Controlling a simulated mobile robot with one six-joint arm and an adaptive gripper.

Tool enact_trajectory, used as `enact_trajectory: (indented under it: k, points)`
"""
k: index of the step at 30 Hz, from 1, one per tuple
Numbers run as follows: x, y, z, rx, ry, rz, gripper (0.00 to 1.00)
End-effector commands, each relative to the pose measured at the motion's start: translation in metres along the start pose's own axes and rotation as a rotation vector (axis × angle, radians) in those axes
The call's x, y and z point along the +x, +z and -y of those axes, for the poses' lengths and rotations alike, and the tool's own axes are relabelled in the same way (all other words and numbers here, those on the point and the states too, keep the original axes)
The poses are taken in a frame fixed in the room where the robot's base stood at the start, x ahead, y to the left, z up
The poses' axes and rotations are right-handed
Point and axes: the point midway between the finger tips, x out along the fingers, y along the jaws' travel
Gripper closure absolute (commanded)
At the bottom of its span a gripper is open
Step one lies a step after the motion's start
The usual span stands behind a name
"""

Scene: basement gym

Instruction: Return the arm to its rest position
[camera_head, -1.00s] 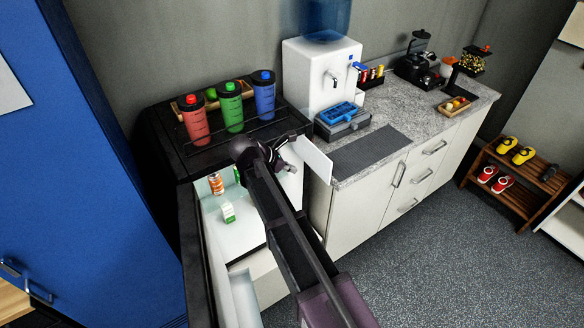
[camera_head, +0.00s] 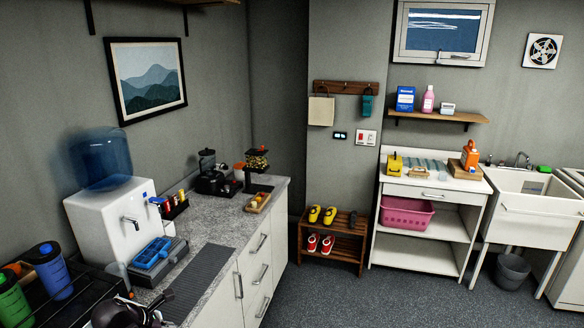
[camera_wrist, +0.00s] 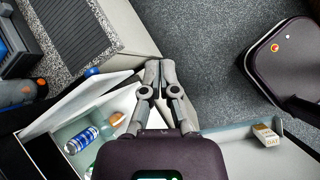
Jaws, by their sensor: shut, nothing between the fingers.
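In the wrist view my gripper (camera_wrist: 159,72) is shut, its two grey fingertips together with nothing between them. It is above an open white-lined fridge. The fridge interior (camera_wrist: 60,130) lies to the lower left, with a blue-and-white can (camera_wrist: 80,140) inside. The open door's pale inner side (camera_wrist: 235,150) reaches to the lower right and holds a small carton (camera_wrist: 266,134). In the head view only a dark part of my arm's end (camera_head: 122,312) shows at the bottom left; the fingertips are not clear there.
Bottles (camera_head: 48,270) stand at the left. A shoe rack (camera_head: 331,246), a white shelf unit (camera_head: 420,253) and a sink (camera_head: 535,195) line the far wall. Grey floor (camera_head: 400,300) is clear.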

Motion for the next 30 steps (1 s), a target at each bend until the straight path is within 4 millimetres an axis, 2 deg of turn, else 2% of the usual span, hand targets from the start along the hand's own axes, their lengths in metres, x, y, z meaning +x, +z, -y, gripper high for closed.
enact_trajectory:
  k: [1,3,12,21,30]
  points:
    - [0.013,0.015,0.009,0.054,-0.021,-0.010,1.00]
    - [0.027,0.031,0.018,0.127,-0.047,-0.025,1.00]
    - [0.082,0.095,0.061,0.443,-0.160,-0.079,1.00]
    - [0.127,0.151,0.113,0.763,-0.275,-0.116,1.00]
    - [0.164,0.198,0.171,1.088,-0.392,-0.137,1.00]
